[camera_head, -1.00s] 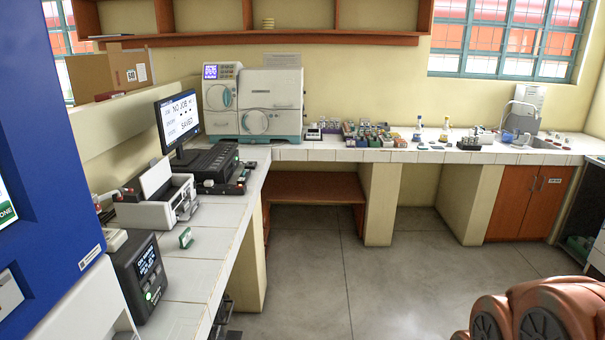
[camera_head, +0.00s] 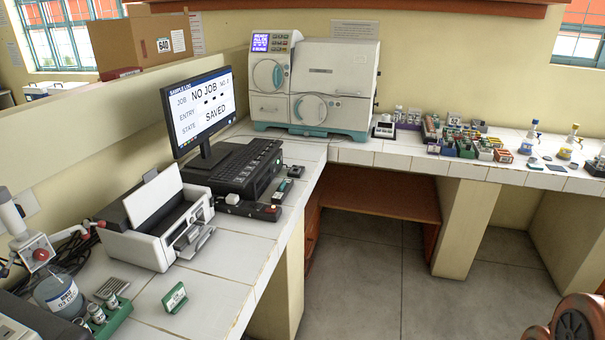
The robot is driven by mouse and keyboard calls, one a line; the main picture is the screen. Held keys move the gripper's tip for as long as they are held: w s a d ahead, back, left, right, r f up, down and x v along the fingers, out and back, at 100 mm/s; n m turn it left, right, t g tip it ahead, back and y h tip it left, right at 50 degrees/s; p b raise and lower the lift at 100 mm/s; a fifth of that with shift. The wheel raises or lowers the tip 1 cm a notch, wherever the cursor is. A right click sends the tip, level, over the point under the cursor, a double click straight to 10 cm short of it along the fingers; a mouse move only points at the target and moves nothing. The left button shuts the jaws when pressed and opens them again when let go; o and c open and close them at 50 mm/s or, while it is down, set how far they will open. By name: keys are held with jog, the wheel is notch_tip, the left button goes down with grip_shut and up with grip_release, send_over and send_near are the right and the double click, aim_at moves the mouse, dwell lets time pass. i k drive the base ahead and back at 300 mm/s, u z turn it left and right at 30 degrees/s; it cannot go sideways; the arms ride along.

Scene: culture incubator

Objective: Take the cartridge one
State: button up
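I cannot pick out cartridge one with certainty. A cluster of small coloured blocks and holders (camera_head: 465,140) sits on the back counter, right of the big machine; its pieces are too small to tell apart or read. A small green-framed card or stand (camera_head: 174,298) stands alone on the left counter. A green rack with small vials (camera_head: 108,316) sits at the lower left. My gripper is not in view, so its state is hidden.
The white-tiled counter (camera_head: 217,288) runs along the left and back. It carries a white printer-like device (camera_head: 157,222), a monitor (camera_head: 200,108), a keyboard unit (camera_head: 238,168) and a large white machine (camera_head: 333,85). Bottles (camera_head: 530,138) stand at right. The grey floor (camera_head: 365,280) is clear.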

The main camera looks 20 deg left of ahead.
aim_at(280, 195)
jog(key=i, duration=2.8)
jog(key=u, duration=3.65)
